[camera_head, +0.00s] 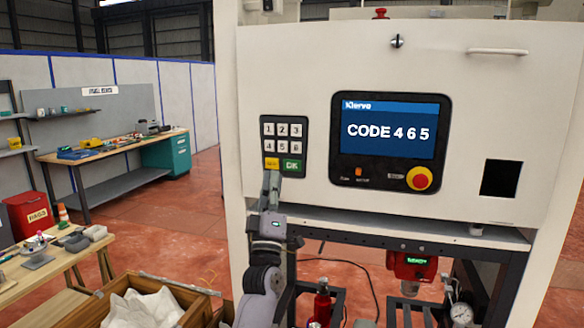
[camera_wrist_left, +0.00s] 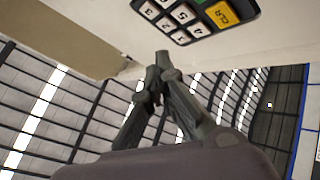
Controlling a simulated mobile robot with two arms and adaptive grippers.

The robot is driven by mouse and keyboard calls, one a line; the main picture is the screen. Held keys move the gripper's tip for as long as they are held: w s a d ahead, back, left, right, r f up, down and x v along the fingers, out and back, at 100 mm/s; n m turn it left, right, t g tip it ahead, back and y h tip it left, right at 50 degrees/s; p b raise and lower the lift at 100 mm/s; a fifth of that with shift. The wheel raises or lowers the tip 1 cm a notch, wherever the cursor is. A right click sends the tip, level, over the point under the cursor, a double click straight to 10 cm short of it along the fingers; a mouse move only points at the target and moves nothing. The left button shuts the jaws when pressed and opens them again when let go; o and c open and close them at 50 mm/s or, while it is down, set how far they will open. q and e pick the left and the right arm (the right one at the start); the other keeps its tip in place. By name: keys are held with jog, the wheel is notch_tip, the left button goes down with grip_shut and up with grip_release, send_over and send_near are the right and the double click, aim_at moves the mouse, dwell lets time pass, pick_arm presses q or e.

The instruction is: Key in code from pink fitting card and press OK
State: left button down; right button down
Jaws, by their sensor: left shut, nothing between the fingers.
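The keypad (camera_head: 284,138) is on the left of the pale machine front, with white number keys, a yellow key (camera_head: 271,163) and a green OK key (camera_head: 292,166). The screen (camera_head: 389,130) reads CODE 4 6 5. My left gripper (camera_head: 270,176) is shut and empty, with its fingertips at the keypad's lower edge, just below the yellow key. In the left wrist view the closed fingertips (camera_wrist_left: 163,57) are below the keypad (camera_wrist_left: 184,17), whose yellow key reads CLR (camera_wrist_left: 224,14). I cannot tell whether they touch the panel. The pink fitting card and my right gripper are not in view.
A red stop button (camera_head: 419,178) on a yellow base sits below the screen, beside a dark square opening (camera_head: 501,178). A wooden crate (camera_head: 196,291) with white cloth stands lower left.

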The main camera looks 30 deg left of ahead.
aim_at(292, 165)
pick_arm(q)
jog(key=shift+w+a+b, duration=0.35)
jog(key=shift+w+b, duration=0.4)
jog(key=shift+w, duration=0.6)
jog(key=shift+w+a+b, duration=0.3)
jog(key=shift+w+b, duration=0.4)
jog(key=shift+w, duration=0.65)
jog(key=shift+w+a+b, duration=0.35)
jog(key=shift+w+b, duration=0.4)
jog(key=shift+w, duration=0.6)
jog(key=shift+w+b, duration=0.35)
jog(key=shift+w, duration=0.05)
jog(key=shift+w+a+b, duration=0.15)
jog(key=shift+w+b, duration=0.2)
jog(key=shift+b, duration=0.1)
jog(key=shift+s, duration=0.15)
jog(key=shift+s+d+p, duration=0.2)
jog(key=shift+s+p, duration=0.3)
jog(key=shift+s, duration=0.15)
